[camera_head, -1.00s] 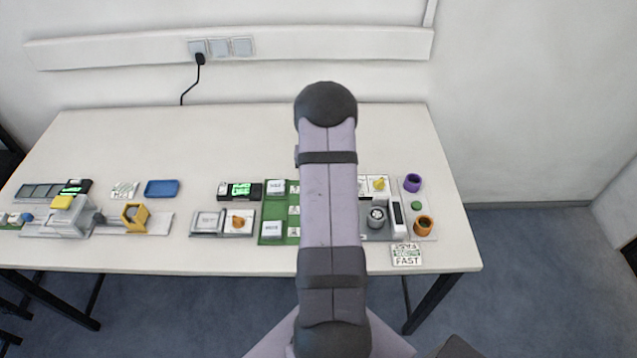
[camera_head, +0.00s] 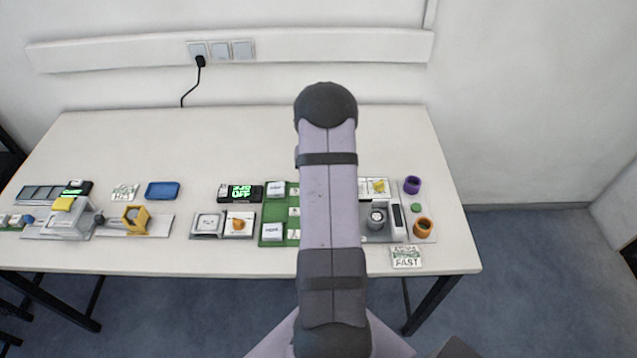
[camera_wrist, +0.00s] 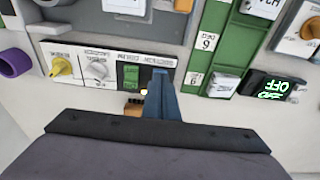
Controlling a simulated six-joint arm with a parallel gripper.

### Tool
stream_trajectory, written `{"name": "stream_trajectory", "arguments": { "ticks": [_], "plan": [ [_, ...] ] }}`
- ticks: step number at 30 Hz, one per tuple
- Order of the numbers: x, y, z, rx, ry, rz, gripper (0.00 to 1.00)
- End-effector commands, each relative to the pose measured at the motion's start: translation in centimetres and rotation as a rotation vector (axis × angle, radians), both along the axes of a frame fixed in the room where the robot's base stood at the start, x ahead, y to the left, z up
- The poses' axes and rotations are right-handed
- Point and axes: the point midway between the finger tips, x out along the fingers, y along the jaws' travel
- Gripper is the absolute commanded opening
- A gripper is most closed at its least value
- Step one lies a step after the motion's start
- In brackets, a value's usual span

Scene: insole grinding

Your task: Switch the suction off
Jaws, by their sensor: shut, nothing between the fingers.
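In the wrist view a pale control panel (camera_wrist: 93,84) carries a yellow knob (camera_wrist: 62,67), a white knob (camera_wrist: 97,70) and a green rocker switch (camera_wrist: 131,76) with a suction label. The picture shows the panel upside down. My gripper (camera_wrist: 159,80) is shut and empty, its blue fingers just right of the green switch. I cannot tell whether it touches the panel. A small pale lit spot (camera_wrist: 143,92) shows beside the fingers. In the head view my arm hides the switch and gripper; the yellow knob (camera_head: 378,186) shows.
A dark display (camera_wrist: 275,89) with green text that looks like OFF stands near a green board (camera_wrist: 215,50); this display also shows in the head view (camera_head: 240,193). A purple ring (camera_head: 412,185) and an orange ring (camera_head: 423,226) stand right of the panel. The table's back is clear.

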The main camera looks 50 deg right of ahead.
Motion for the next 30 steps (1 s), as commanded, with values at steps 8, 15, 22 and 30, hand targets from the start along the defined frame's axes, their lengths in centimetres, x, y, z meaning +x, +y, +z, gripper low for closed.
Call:
{"name": "stream_trajectory", "arguments": {
  "ticks": [8,15,22,30],
  "plan": [
    [0.0,0.0,2.3,0.000,0.000,0.000,0.00],
    [0.0,0.0,4.1,-0.001,-0.001,0.000,0.00],
    [0.0,0.0,5.4,0.001,0.001,0.000,0.00],
    [0.0,0.0,5.5,0.001,0.001,0.000,0.00]
  ]
}}
